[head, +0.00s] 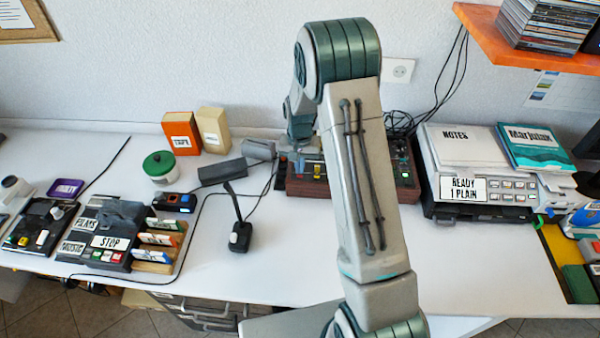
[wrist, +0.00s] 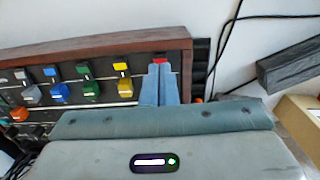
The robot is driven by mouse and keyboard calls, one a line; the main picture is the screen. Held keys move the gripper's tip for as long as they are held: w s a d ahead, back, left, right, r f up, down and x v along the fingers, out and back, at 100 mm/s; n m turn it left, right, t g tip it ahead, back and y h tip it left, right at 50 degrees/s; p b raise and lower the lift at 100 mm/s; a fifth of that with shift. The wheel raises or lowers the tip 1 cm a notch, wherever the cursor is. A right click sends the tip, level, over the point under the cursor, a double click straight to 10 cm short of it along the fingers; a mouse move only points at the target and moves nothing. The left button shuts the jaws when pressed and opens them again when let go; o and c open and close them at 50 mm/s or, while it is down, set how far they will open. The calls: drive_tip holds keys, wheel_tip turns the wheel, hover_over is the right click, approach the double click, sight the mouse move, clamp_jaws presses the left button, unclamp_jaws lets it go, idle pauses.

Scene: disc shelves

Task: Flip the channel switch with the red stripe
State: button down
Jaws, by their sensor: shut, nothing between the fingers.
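The channel switches sit in a row on a mixer panel with a reddish-brown wooden frame (head: 305,188), which also shows in the wrist view (wrist: 90,50). The switch with the red stripe (wrist: 160,61) is at the right end of the row in the wrist view. My gripper (wrist: 160,70) is shut and empty, with its blue fingertips right at this red switch and covering its lower part. I cannot tell whether they touch. Yellow (wrist: 123,67), green (wrist: 85,70) and blue (wrist: 51,72) switches stand to the left. My arm hides part of the panel in the head view.
A printer (head: 480,180) stands to the right. The front middle of the table is clear.

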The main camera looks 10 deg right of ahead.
sight(300, 177)
drive_tip(key=shift+r+p, duration=1)
drive_tip(key=shift+r, duration=1.2)
drive_tip(key=shift+r, duration=0.1)
drive_tip(key=s+r+n+t, duration=0.1)
drive_tip(key=s+r, duration=0.5)
drive_tip(key=r, duration=0.2)
drive_tip(key=s+r+n+t, duration=0.1)
drive_tip(key=s+r, duration=0.4)
drive_tip(key=r, duration=0.4)
drive_tip(key=s+r, duration=0.2)
drive_tip(key=s, duration=0.6)
drive_tip(key=s+r+n+t, duration=0.1)
drive_tip(key=s+r, duration=0.2)
drive_tip(key=s, duration=0.6)
drive_tip(key=shift+r+n+t, duration=0.2)
drive_tip(key=shift+n+t, duration=0.1)
